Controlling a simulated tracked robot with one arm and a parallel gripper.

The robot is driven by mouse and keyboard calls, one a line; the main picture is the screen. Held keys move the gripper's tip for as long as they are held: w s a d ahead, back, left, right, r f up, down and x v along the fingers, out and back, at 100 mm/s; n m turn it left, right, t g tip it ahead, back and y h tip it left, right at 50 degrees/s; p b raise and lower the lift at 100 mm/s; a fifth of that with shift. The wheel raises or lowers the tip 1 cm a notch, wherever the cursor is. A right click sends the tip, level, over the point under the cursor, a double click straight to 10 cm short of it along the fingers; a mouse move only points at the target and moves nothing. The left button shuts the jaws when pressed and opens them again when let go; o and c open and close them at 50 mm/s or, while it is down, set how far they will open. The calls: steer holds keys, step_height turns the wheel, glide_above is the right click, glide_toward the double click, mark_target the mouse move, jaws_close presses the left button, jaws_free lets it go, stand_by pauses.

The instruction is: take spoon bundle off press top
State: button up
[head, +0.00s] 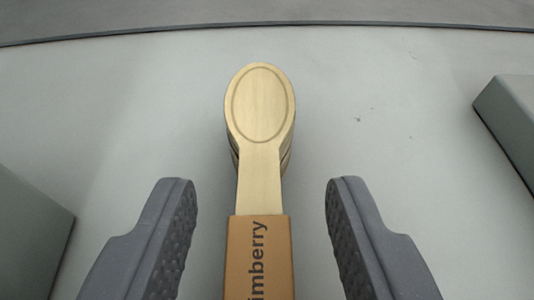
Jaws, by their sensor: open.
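The spoon bundle (260,105) lies flat on the pale grey press top (400,95), in the middle of the head view. Its pale wooden bowls point away from me, stacked on each other. A brown paper band (260,262) with dark lettering wraps the handles; the near end is cut off by the picture's lower edge. My gripper (260,190) is open, one dark grey finger on each side of the bundle with a clear gap on both sides. The fingers are not touching it.
A grey-green block (510,125) stands at the right edge and another (25,235) at the lower left. The far edge of the press top (260,24) runs along the top of the picture. The surface around the bowls is clear.

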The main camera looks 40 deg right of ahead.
steer(key=shift+x, duration=0.8)
steer(key=shift+s, duration=0.1)
jaws_close()
steer(key=shift+r, duration=0.15)
